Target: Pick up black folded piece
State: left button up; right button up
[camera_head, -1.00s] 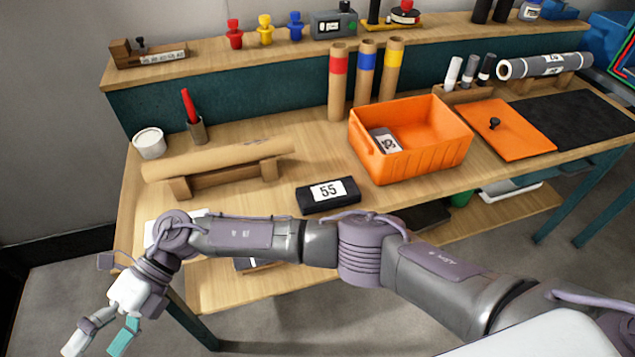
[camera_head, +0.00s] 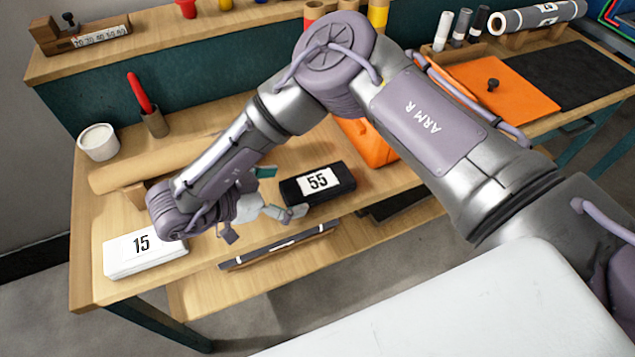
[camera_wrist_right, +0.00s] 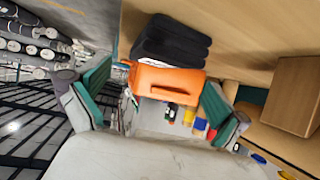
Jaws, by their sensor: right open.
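The black folded piece (camera_head: 296,193), with a white label reading 55, lies flat on the wooden bench near its front edge. In the right wrist view the black folded piece (camera_wrist_right: 172,42) shows above and between the fingers, its layered folds facing the camera. My right gripper (camera_head: 280,192) is open and close to the left end of the piece, one fingertip on each side of that end. Whether a finger touches it I cannot tell. In the right wrist view my right gripper (camera_wrist_right: 158,103) has its teal pads spread wide with nothing held. My left gripper is out of view.
A white piece labelled 15 (camera_head: 118,265) lies left of my gripper. A cardboard roll (camera_head: 120,175) rests on a wooden stand behind it. A lower shelf (camera_head: 200,295) is below the edge.

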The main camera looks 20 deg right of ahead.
aim_at(311, 186)
jog(key=x, duration=0.4)
jog(key=p+x, duration=0.1)
jog(key=x, duration=0.1)
jog(key=shift+d, duration=0.5)
jog(key=shift+a, duration=0.1)
jog(key=shift+s, duration=0.1)
jog(key=c, duration=1.2)
